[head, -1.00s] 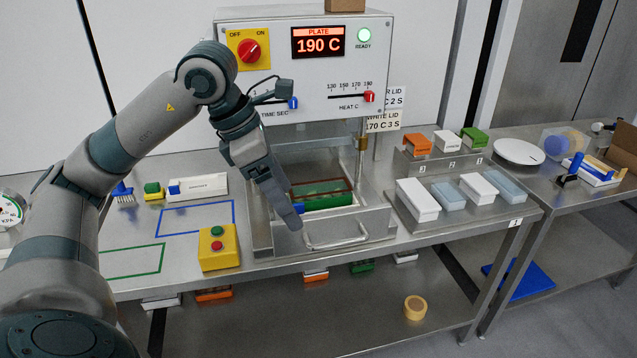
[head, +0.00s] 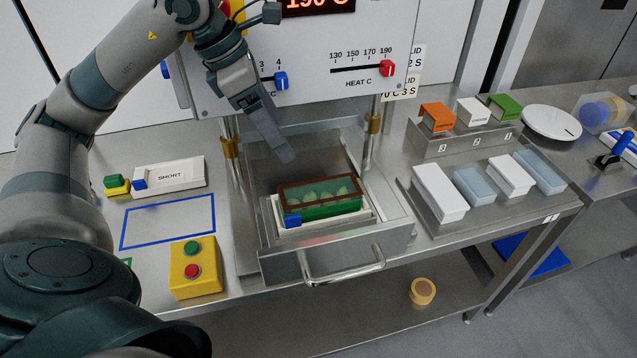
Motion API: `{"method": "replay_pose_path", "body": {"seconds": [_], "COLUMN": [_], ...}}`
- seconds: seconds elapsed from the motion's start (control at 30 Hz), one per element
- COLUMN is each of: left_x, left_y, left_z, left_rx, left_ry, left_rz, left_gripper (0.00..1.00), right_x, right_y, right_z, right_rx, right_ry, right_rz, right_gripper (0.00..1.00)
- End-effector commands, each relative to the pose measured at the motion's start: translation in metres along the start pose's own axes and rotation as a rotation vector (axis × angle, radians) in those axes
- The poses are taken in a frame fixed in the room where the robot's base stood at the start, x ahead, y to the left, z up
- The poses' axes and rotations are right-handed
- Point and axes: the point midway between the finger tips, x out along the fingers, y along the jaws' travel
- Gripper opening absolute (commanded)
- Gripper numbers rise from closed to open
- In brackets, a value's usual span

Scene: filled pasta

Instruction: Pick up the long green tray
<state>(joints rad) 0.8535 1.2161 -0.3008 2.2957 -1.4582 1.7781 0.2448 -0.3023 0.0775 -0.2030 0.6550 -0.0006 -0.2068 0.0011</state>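A green tray (head: 322,211) sits on a white base with a blue end block (head: 292,221), in the pulled-out metal drawer (head: 335,258) of the heated machine. A brown-edged clear cover (head: 320,181) lies over the tray, and rounded pale green pieces show through it. My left gripper (head: 284,155) hangs above and behind the tray's left end, apart from it. Its fingers overlap in this view, so I cannot tell whether they are open. My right gripper is not in view.
The machine's front panel (head: 320,75) is above the drawer, with posts on both sides. A drawer handle (head: 342,275) sticks out in front. A yellow button box (head: 194,268) stands left. White and pale blue boxes (head: 437,192) stand on a rack at right.

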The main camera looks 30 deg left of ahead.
Motion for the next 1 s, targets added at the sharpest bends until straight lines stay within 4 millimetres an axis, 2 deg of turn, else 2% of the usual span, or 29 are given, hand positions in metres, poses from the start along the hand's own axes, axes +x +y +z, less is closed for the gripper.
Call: {"method": "replay_pose_path", "body": {"seconds": [0.37,0.57,0.67,0.83,1.0], "left_x": [0.000,0.007,0.017,0.041,0.068], "left_y": [0.000,0.000,-0.001,-0.001,-0.002], "left_z": [0.000,0.000,0.000,0.000,0.000], "left_rx": [0.000,-0.001,-0.001,-0.001,0.000], "left_ry": [0.000,0.002,0.002,0.004,0.003], "left_rz": [0.000,-0.001,-0.003,-0.004,-0.005], "left_gripper": [0.78,0.78,0.78,0.78,0.78], "right_x": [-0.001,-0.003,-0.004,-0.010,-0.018], "right_y": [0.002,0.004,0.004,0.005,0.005], "right_z": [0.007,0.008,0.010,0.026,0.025], "right_rx": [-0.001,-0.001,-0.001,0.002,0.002], "right_ry": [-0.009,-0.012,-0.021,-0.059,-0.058], "right_rz": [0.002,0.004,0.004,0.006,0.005], "right_gripper": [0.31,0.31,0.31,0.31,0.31]}}
